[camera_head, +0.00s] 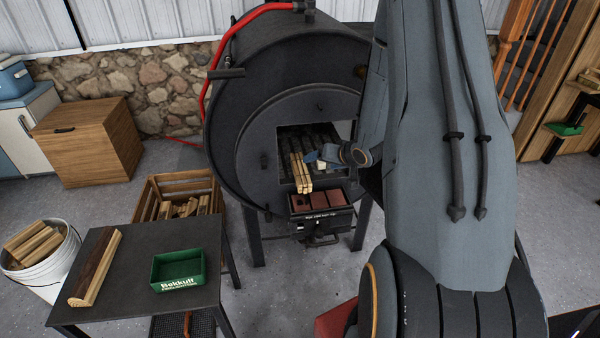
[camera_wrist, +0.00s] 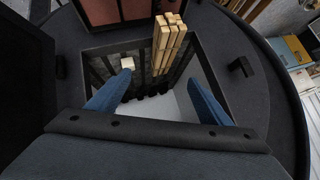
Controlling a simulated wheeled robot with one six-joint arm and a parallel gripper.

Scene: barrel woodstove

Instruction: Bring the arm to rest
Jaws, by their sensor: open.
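My gripper (camera_head: 316,160) is at the square opening of the black barrel stove (camera_head: 250,120), with my arm coming from the right. In the wrist view, its two blue fingers (camera_wrist: 160,92) are spread apart with nothing between them. A bundle of light wooden sticks (camera_head: 301,173) lies at the opening's lower edge, its end sticking out toward the front. The bundle also shows in the wrist view (camera_wrist: 168,42), beyond the fingers and apart from them. A small pale block (camera_wrist: 127,63) lies on the dark grate inside, near one finger.
At the left, a dark table (camera_head: 130,265) bears a green tray (camera_head: 179,269) and a split log (camera_head: 95,267). A wood crate (camera_head: 180,186) and a white bucket (camera_head: 45,272) stand nearby. Floor shows beside the stove.

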